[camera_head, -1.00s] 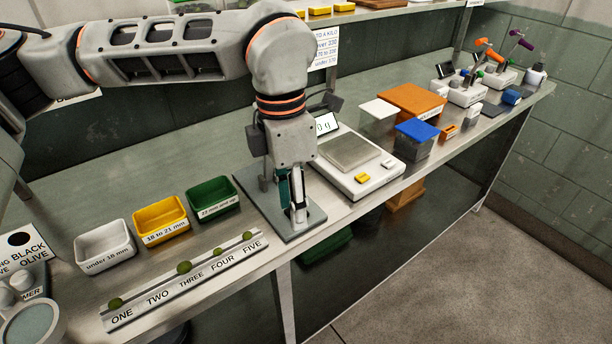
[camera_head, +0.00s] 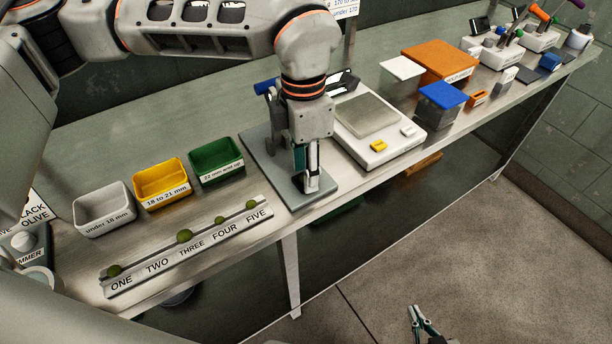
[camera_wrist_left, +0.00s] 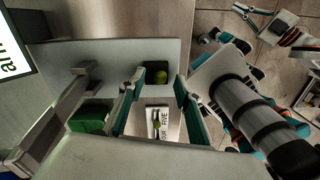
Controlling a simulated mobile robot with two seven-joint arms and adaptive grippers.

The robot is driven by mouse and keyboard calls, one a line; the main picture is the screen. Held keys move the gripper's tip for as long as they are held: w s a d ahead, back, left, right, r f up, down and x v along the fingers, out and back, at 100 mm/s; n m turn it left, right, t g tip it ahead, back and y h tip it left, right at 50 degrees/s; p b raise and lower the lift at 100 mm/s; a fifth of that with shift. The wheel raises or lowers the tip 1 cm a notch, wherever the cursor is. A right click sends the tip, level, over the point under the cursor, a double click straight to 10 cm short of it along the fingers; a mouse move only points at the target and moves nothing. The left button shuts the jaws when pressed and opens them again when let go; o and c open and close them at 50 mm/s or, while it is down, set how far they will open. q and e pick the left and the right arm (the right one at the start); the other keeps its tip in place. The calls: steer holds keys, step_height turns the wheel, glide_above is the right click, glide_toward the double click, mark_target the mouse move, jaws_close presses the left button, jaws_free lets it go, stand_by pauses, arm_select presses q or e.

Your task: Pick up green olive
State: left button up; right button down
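Several green olives sit along the numbered rack, at ONE (camera_head: 114,270), THREE (camera_head: 184,236), FOUR (camera_head: 219,220) and FIVE (camera_head: 251,204); place TWO is empty. Another green olive (camera_wrist_left: 160,77) shows in the left wrist view, on the grey base plate (camera_head: 262,158) of the stand. My left gripper (camera_head: 312,187) points down over this plate. In the left wrist view its fingertips (camera_wrist_left: 160,82) are apart, with the olive showing between them; contact is not visible. In the head view the gripper hides this olive. My right gripper (camera_head: 423,320) is open and empty, low over the floor.
White (camera_head: 103,211), yellow (camera_head: 162,184) and green (camera_head: 217,162) bins stand behind the rack (camera_head: 205,250). A scale (camera_head: 385,148) is right of the stand. The stand's upright post (camera_wrist_left: 82,88) is close to the left gripper. A blue-lidded box (camera_head: 442,97) stands farther right.

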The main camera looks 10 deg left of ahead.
arm_select(q)
steer(key=shift+f, duration=0.25)
steer(key=c, duration=0.8)
steer(key=shift+r, duration=0.1)
step_height(320, 180, up, 20)
steer(key=shift+p, duration=0.65)
